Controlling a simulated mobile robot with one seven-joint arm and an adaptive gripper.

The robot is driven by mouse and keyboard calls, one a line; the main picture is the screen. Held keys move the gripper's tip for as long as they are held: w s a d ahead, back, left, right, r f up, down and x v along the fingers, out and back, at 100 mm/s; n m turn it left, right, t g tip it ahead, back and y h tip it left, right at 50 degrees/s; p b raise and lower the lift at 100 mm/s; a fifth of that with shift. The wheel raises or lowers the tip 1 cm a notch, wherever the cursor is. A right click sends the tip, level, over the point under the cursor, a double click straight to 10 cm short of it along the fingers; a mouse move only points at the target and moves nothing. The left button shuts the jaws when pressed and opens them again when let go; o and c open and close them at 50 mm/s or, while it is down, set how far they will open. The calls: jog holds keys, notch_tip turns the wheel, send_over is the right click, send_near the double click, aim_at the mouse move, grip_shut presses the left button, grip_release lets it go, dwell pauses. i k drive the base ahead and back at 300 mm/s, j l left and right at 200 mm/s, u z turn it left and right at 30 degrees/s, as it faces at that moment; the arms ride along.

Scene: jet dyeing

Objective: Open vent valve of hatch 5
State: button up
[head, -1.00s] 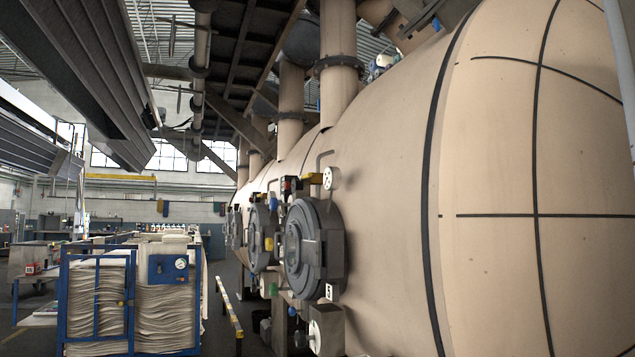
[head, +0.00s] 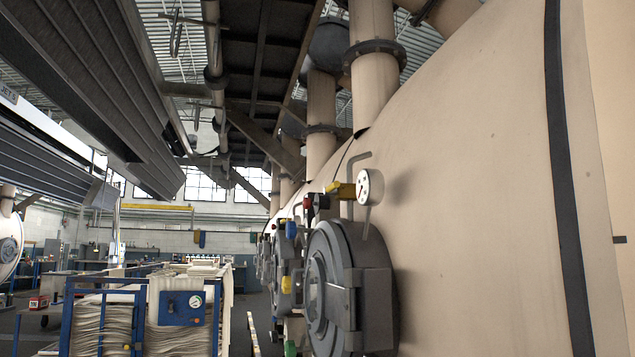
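The nearest round grey hatch (head: 335,290) sits on the side of the large beige vessel (head: 470,200), right of centre in the head view. The number plate 5 that showed below it a second ago is out of the picture now. Above the hatch are a yellow lever handle (head: 340,188), a white round gauge (head: 370,187) and a bent thin pipe. Smaller red (head: 308,201) and blue (head: 291,229) handles show just left of them. I cannot tell for sure which of these is the vent valve. My gripper is not in view.
More hatches line the vessel farther back. A blue-framed cart (head: 140,287) with folded fabric stands at the left, with a floor aisle and a yellow-white rail (head: 253,334) between it and the vessel. Dark ducts hang overhead.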

aim_at(332, 189)
jog(key=i+z, duration=0.1)
jog(key=i, duration=0.25)
jog(key=i+j+z, duration=0.15)
jog(key=z, duration=0.3)
jog(key=i+j+z, duration=0.15)
jog(key=z, duration=0.3)
jog(key=i+j, duration=0.1)
jog(key=j, duration=0.3)
jog(key=i+j+z, duration=0.15)
jog(key=j, duration=0.2)
jog(key=i+j, duration=0.1)
jog(key=j, duration=0.3)
jog(key=i+j+z, duration=0.15)
jog(key=j, duration=0.25)
jog(key=k, duration=0.1)
